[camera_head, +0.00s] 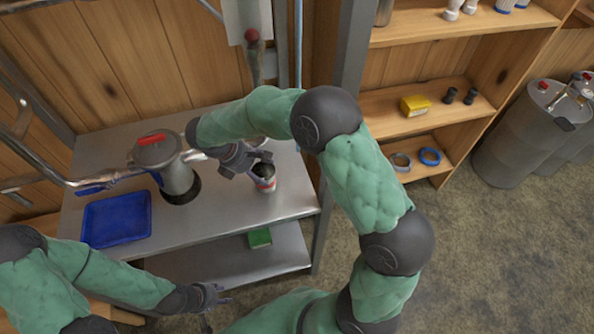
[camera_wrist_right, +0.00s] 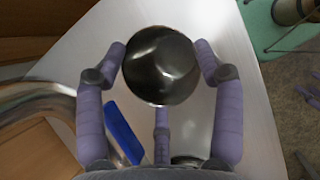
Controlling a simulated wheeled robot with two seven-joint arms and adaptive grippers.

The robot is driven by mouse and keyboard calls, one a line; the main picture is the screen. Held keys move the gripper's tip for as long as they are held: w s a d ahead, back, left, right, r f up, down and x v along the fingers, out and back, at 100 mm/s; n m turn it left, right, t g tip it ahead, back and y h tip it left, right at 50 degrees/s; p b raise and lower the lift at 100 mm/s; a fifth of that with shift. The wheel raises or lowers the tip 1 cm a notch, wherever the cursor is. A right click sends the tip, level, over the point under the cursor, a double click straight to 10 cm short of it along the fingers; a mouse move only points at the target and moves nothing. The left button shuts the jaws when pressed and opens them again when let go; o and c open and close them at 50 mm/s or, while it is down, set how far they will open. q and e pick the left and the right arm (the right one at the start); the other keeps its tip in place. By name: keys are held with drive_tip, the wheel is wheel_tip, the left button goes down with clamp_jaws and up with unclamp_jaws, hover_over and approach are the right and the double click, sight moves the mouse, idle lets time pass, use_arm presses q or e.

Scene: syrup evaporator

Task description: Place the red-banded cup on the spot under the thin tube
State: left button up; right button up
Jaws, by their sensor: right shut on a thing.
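The red-banded cup (camera_head: 265,184), dark at the top with a red band and a pale lower part, is upright over the right part of the metal table (camera_head: 225,220). My right gripper (camera_head: 262,160) is shut around its upper part. In the right wrist view the cup (camera_wrist_right: 160,65) shows its dark round top between the fingers. I cannot tell whether its base touches the table. A thin light-blue tube (camera_head: 298,75) runs down beside the grey post; I cannot make out a spot under it. My left gripper (camera_head: 218,295) is open and empty, low in front of the table.
A grey pot (camera_head: 160,165) with a red top stands on the table, with metal pipes at its left. A blue tray (camera_head: 117,220) lies at the table's left. A green block (camera_head: 260,238) sits on the lower shelf. Wooden shelves (camera_head: 450,110) and metal drums (camera_head: 525,135) are at right.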

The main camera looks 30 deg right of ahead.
drive_tip(key=shift+s+d+f+b, duration=0.4)
drive_tip(key=shift+d+f, duration=0.2)
drive_tip(key=shift+d, duration=1.1)
drive_tip(key=shift+s+d+f+b, duration=0.3)
drive_tip(key=shift+d+f+b, duration=0.25)
drive_tip(key=shift+d, duration=1.2)
drive_tip(key=shift+s+d+f+b, duration=0.4)
drive_tip(key=shift+d+f, duration=0.2)
drive_tip(key=shift+d, duration=1.1)
drive_tip(key=shift+f, duration=0.15)
drive_tip(key=o, duration=1.3)
drive_tip(key=shift+o, duration=0.3)
drive_tip(key=shift+a+r, duration=0.15)
drive_tip(key=shift+r, duration=0.3)
drive_tip(key=p+v, duration=0.3)
drive_tip(key=v, duration=0.8)
drive_tip(key=shift+r, duration=0.15)
